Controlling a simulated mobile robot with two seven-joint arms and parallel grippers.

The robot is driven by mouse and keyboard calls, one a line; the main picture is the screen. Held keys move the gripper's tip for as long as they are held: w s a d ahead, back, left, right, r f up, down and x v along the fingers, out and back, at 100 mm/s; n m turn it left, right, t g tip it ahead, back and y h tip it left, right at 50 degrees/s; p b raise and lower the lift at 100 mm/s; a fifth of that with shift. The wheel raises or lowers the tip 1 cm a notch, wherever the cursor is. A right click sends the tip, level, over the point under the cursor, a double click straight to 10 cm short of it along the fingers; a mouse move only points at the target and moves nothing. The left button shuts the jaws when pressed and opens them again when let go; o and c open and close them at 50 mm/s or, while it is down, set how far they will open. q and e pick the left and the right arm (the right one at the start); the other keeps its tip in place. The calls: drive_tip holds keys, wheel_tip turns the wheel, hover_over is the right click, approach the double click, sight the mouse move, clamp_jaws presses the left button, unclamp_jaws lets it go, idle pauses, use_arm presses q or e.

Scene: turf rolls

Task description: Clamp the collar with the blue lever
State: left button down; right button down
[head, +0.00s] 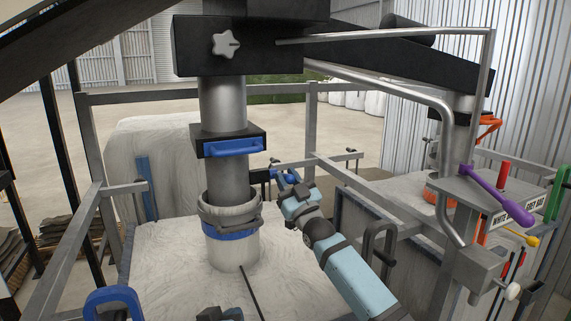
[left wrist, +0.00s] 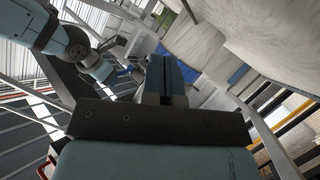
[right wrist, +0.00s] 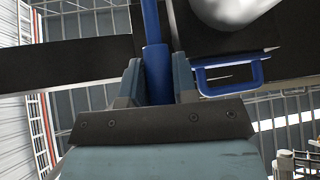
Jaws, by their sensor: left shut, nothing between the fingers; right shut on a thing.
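The collar (head: 230,210) is a grey ring around the lower part of a vertical grey pipe. A blue band (head: 230,234) sits just below it, around the white bag neck. My right gripper (head: 283,178) is to the right of the pipe, level with its lower part. In the right wrist view, the right gripper (right wrist: 157,80) is shut on the blue lever (right wrist: 153,30), a straight blue bar standing up between its fingers. The lever's far end is out of frame. My left gripper (left wrist: 165,75) is shut and empty in the left wrist view.
A black block with a blue handle (head: 233,147) is on the pipe above the collar. The white bulk bag (head: 185,255) stands in a grey metal frame (head: 200,92). A control post with a purple lever (head: 497,195) is at right.

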use_arm(q)
drive_tip(key=w+d+r+n+g+h, duration=0.1)
drive_tip(key=w+d+r+n, duration=0.2)
drive_tip(key=r, duration=0.4)
drive_tip(key=w+d+r+g+h, duration=0.1)
drive_tip(key=w+d+r, duration=0.2)
drive_tip(key=w+r, duration=0.3)
drive_tip(key=w+d+r+m+g+h, duration=0.1)
drive_tip(key=w+d+r+m+g, duration=0.25)
drive_tip(key=d+r, duration=0.35)
drive_tip(key=w+d+r+m+g+h, duration=0.2)
drive_tip(key=d+r+g, duration=0.2)
drive_tip(key=d, duration=0.6)
drive_tip(key=n+y, duration=0.6)
drive_tip(key=y, duration=0.5)
approach(286, 175)
drive_tip(key=shift+g, duration=0.45)
drive_tip(key=w+f, duration=0.1)
drive_tip(key=f, duration=0.3)
drive_tip(key=w+f, duration=0.1)
drive_tip(key=f, duration=0.1)
drive_tip(key=shift+w+a+f, duration=0.1)
drive_tip(key=shift+w+f, duration=0.15)
drive_tip(key=shift+w, duration=0.1)
